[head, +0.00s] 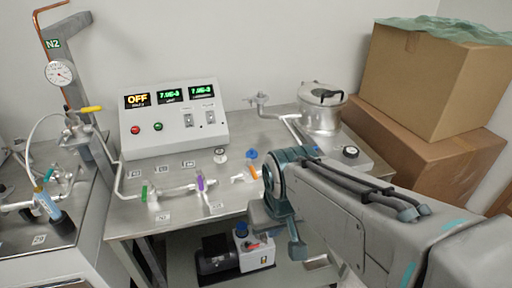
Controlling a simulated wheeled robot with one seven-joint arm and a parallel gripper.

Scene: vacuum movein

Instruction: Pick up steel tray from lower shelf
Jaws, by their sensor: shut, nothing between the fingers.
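My arm reaches in from the right, and my gripper (296,246) points down in front of the steel table's right part. Its fingers are small and partly hidden by the wrist; it looks shut and empty. The lower shelf (290,278) shows beneath the table top. A small pale metal edge (318,262) shows on that shelf just right of my gripper; it may be the steel tray. My arm hides most of that area, so I cannot tell its full shape. I see no contact between my gripper and it.
A pump (235,252) stands on the lower shelf left of my gripper. On the table top (185,212) are a control box (175,118), glass tubing with coloured valves and a lidded metal pot (322,112). Cardboard boxes (435,75) stack at the right.

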